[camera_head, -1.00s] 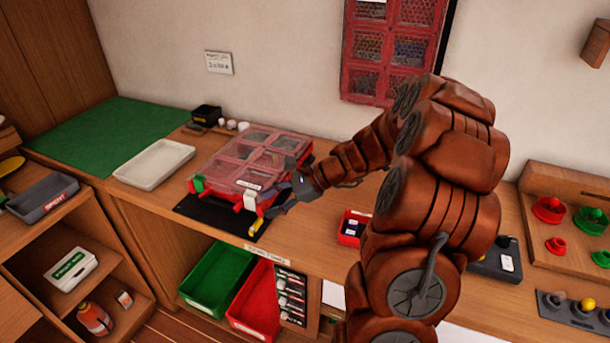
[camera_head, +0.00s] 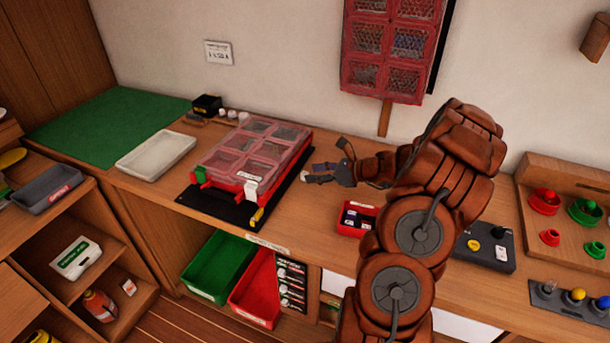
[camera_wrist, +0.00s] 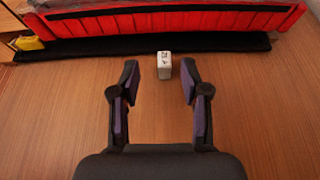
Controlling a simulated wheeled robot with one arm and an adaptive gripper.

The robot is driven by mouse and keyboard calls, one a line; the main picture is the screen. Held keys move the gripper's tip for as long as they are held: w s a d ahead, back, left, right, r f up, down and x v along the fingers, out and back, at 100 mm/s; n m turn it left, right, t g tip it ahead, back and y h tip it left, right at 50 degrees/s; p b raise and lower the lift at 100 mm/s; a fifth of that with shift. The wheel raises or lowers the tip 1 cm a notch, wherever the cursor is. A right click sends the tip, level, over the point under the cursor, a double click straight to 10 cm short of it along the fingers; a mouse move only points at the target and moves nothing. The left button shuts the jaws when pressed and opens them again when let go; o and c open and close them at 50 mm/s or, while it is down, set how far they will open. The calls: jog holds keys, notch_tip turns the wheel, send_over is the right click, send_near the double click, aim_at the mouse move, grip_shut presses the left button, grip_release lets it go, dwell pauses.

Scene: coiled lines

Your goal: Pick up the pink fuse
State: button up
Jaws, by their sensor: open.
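I cannot make out a pink fuse in either view. A red case (camera_head: 290,171) with a clear, compartmented lid (camera_head: 238,158) lies on the bench, its lid down; I cannot tell its contents. My gripper (camera_head: 312,173) is to the right of the case, above the wooden bench top. In the wrist view my gripper (camera_wrist: 160,76) is open and empty, with its fingers apart. A small white block with dark marks (camera_wrist: 164,65) stands just beyond and between the fingertips, on the wood near the case's black mat.
The black mat (camera_head: 215,207) lies under the case, with a yellow piece (camera_head: 257,216) at its front. A white tray (camera_head: 155,155) is to the left. A small red bin (camera_head: 349,231) and a dark box (camera_head: 485,250) are to the right. Bare wood (camera_wrist: 60,110) surrounds my gripper.

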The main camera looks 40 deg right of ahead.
aim_at(307, 173)
jog(key=shift+p+x, duration=0.75)
jog(key=shift+x, duration=1.5)
jog(key=shift+d+f, duration=0.1)
jog(key=shift+d, duration=0.1)
grip_shut()
